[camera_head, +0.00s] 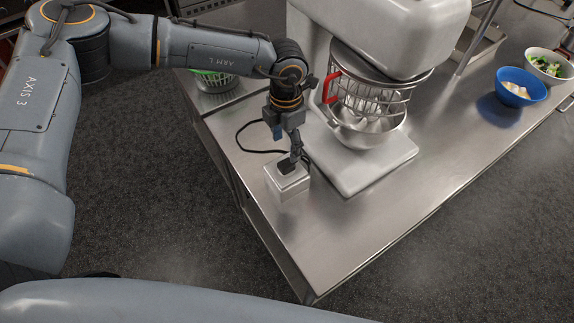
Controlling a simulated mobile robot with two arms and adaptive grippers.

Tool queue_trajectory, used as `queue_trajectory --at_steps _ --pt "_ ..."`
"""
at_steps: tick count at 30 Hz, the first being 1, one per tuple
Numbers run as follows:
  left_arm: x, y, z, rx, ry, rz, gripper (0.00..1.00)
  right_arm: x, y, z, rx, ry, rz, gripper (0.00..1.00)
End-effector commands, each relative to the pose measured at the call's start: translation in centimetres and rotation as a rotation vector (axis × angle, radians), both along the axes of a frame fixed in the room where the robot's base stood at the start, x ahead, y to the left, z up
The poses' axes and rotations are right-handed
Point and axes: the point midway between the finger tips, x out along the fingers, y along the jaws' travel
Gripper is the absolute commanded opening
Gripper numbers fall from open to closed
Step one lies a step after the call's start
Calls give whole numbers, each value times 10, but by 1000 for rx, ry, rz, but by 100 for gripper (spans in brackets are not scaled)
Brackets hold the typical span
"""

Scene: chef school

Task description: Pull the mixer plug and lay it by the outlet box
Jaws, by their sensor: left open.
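The white mixer (385,40) stands on the steel counter, with a metal bowl (365,128) under a wire guard. A small pale outlet box (288,183) sits near the counter's left front edge, beside the mixer base. The dark mixer plug (288,166) is at the top of the outlet box; it looks seated there, partly hidden by my gripper. A black cord (246,137) loops from behind it to the left. My left gripper (295,160) points down, open, with its fingertips right at the plug. I cannot tell whether they touch it. My right gripper is not in view.
The steel counter (375,210) has free room in front of the mixer and to its right. A blue bowl (521,86) and a white bowl with greens (549,66) stand at the far right. A basket (214,82) with green contents sits behind my left arm.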

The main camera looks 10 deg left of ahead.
Motion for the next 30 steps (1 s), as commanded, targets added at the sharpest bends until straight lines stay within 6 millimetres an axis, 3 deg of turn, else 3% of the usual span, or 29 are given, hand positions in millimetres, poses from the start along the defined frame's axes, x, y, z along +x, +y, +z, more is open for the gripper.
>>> queue_trajectory --at_steps 10,18,22,30 --pt "0 0 -52 1 1 1 60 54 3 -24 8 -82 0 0" --pt "0 0 -80 -1 0 0 60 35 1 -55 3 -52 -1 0" --pt "0 0 -81 -1 0 0 60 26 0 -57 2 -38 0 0" --pt "0 0 -80 -1 -1 0 60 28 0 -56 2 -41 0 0"
